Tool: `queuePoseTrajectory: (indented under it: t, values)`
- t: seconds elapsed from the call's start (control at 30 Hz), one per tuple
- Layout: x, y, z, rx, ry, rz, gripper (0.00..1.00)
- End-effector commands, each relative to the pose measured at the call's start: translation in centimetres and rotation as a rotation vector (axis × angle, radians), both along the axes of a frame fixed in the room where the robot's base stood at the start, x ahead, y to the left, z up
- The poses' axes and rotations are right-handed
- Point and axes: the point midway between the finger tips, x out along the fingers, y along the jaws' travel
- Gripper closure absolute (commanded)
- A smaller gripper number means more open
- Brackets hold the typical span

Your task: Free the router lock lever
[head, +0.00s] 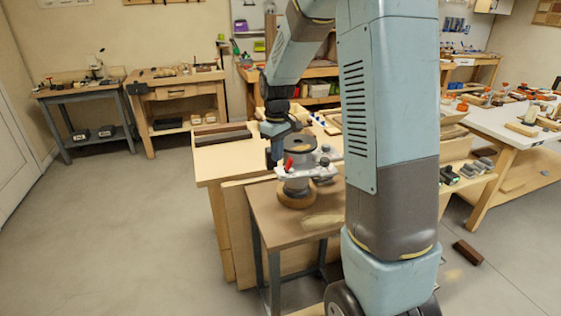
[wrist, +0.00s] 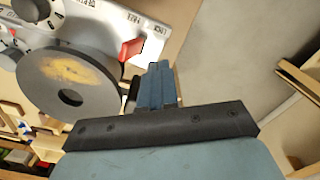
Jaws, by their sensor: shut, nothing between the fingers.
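The router (head: 297,178) stands on a small brown-topped bench. Its red lock lever (head: 288,164) sticks up from the grey housing on the left side. In the wrist view the red lever (wrist: 132,48) lies beside printed labels on the silver plate, and the router's round dark disc (wrist: 68,85) with a central hole shows to its left. My gripper (wrist: 160,82) is shut and empty, with its fingertips just below and right of the lever. A small gap shows between the fingertips and the lever. In the head view my gripper (head: 276,155) is beside the router's left side.
The brown bench top (head: 265,215) has bare room in front of the router. A wooden workbench (head: 215,165) stands close behind it. Open floor (head: 130,230) lies to the left. A white table (head: 500,125) with several tools is at the right.

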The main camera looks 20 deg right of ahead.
Motion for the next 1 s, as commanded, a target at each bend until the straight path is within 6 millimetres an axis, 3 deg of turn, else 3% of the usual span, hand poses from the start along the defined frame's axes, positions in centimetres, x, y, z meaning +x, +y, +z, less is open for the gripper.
queuePoseTrajectory:
  t: [1.0]
  values:
    - [0.0, 0.0, 6.2, 0.0, -0.001, 0.0, 1.0]
